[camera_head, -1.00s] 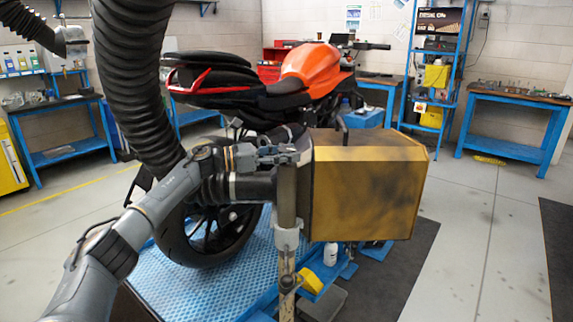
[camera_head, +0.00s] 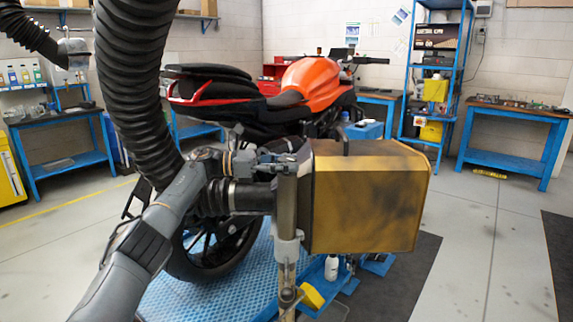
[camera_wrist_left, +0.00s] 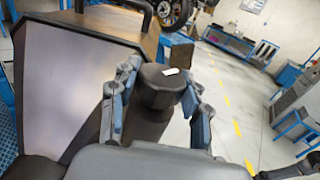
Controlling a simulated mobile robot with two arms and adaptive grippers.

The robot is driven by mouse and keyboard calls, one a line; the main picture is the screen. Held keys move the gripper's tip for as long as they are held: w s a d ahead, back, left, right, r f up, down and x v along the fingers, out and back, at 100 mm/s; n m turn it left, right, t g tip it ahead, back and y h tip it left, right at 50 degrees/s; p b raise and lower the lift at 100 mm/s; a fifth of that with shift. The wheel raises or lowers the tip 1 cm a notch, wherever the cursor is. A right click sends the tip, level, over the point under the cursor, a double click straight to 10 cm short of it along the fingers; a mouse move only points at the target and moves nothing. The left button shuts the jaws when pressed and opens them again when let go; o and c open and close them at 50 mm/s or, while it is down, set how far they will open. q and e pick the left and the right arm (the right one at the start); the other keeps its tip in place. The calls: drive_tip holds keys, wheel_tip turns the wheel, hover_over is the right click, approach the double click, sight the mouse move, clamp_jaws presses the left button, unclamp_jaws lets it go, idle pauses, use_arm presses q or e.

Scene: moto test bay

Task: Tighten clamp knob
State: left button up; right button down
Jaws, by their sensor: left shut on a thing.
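The dark faceted clamp knob (camera_wrist_left: 160,88) shows in the left wrist view, with a small white mark on its top. It sits between the two blue-padded fingers of my left gripper (camera_wrist_left: 163,102), which is shut on it. In the head view my left gripper (camera_head: 274,164) is at the upright metal post, beside the yellow box unit (camera_head: 368,198). The knob cannot be made out clearly in the head view, where gripper and post crowd it. My right gripper does not show.
A black ribbed hose (camera_head: 133,90) hangs close to my left arm. The orange motorcycle (camera_head: 312,80) stands behind on a blue platform (camera_head: 200,297). A white bottle (camera_head: 331,268) is low beside the post. Blue benches line the walls.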

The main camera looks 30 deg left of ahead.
use_arm(q)
drive_tip(key=shift+r, duration=0.1)
drive_tip(key=o, duration=1.2)
drive_tip(key=shift+d, duration=0.1)
drive_tip(key=v, duration=1.2)
